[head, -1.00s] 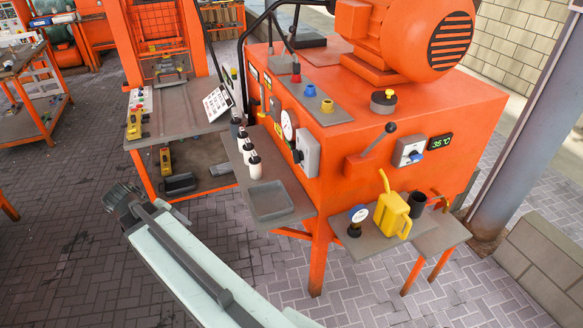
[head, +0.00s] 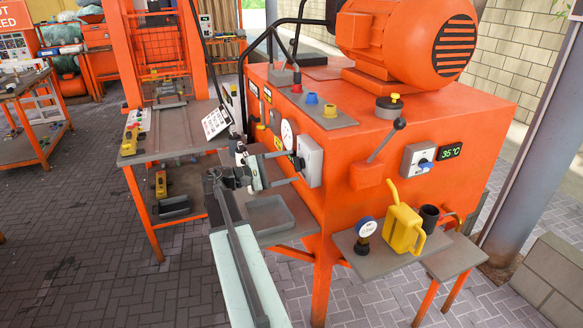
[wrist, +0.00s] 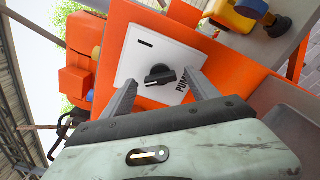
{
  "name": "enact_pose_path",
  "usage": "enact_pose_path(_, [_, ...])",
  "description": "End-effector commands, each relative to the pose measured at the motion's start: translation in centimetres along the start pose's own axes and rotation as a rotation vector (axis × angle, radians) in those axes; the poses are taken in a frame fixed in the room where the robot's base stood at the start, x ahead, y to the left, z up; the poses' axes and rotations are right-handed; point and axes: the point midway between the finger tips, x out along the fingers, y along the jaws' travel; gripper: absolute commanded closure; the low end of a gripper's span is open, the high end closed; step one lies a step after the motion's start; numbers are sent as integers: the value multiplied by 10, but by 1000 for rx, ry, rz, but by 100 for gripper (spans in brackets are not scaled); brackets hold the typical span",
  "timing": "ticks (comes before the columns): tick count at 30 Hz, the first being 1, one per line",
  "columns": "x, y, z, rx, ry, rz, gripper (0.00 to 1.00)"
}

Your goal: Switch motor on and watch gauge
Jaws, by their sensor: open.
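A grey-white switch box (head: 311,160) is on the left face of the orange machine. In the wrist view, its pale plate (wrist: 142,50) carries a black rotary knob (wrist: 160,75) and partly hidden lettering. My gripper (head: 297,167) is open in front of it. In the wrist view, my two fingers (wrist: 163,82) stand either side of the knob with gaps; contact cannot be told. A white round gauge (head: 287,134) is just left of the box, partly hidden. The orange motor (head: 400,40) sits on top of the machine.
A second switch (head: 418,160) sits beside a temperature display (head: 450,151). A lever (head: 385,140) juts out nearby. A front shelf (head: 362,262) holds a loose gauge (head: 366,230) and yellow can (head: 404,230). A grey tray (head: 268,215) is below my gripper. Paved floor at left is open.

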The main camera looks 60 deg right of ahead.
Motion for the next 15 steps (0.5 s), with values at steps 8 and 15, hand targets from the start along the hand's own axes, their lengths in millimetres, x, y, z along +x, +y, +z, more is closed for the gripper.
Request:
enact_pose_path(8, [20,0,0,1,2,0,31])
enact_pose_path(15, [19,0,-1,1,3,1,50])
